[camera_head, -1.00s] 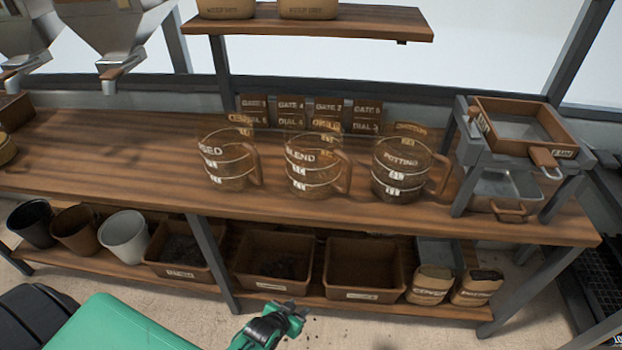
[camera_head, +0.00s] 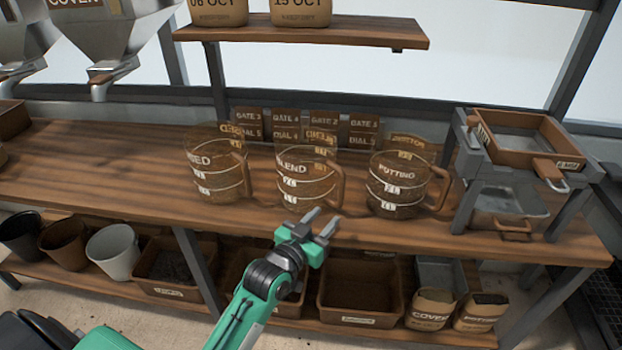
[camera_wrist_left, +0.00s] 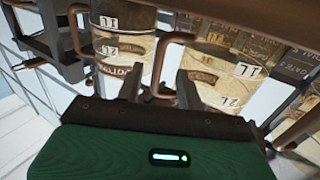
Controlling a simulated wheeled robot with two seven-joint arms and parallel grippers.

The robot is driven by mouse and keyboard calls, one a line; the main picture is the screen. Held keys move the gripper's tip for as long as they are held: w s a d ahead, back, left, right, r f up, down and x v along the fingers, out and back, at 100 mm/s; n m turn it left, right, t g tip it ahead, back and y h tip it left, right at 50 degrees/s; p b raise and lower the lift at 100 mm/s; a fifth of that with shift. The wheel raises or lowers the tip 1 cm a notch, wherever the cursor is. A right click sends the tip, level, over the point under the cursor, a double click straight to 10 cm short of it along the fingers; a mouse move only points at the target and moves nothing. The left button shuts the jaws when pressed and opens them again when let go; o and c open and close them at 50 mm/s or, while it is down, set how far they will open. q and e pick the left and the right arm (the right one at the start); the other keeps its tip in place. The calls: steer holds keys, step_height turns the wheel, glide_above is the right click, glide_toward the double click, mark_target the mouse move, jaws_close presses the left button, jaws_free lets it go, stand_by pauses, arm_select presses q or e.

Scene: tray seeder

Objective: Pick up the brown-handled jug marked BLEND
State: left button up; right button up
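The BLEND jug (camera_head: 304,180) is a clear measuring jug with white bands and a brown handle (camera_head: 339,185) on its right side. It stands upright on the bench, in the middle of three similar jugs. My left gripper (camera_head: 322,220) is open and empty, just in front of the jug's lower right side by the bench's front edge. In the left wrist view, which looks tilted, the jug (camera_wrist_left: 228,72) is at the right. Its handle (camera_wrist_left: 163,62) appears between my open fingers (camera_wrist_left: 158,88), beyond their tips. My right gripper is not in view.
The SEED jug (camera_head: 214,177) stands left and the POTTING jug (camera_head: 393,185) right, close to the BLEND handle. Gate and dial cards (camera_head: 322,127) stand behind. A sieve stand (camera_head: 468,165) is at the right. The bench's left part is clear.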

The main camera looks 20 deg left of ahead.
mark_target(339, 202)
arm_select(q)
steer(key=w, duration=0.4)
steer(key=shift+d, duration=0.35)
steer(key=w, duration=0.2)
steer(key=w+d, duration=0.1)
steer(key=w, duration=0.1)
steer(key=shift+w+f, duration=0.1)
steer(key=shift+w, duration=0.15)
steer(key=shift+a, duration=0.1)
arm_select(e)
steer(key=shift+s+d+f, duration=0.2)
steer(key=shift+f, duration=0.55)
arm_select(q)
steer(key=shift+c, duration=0.7)
jaws_close()
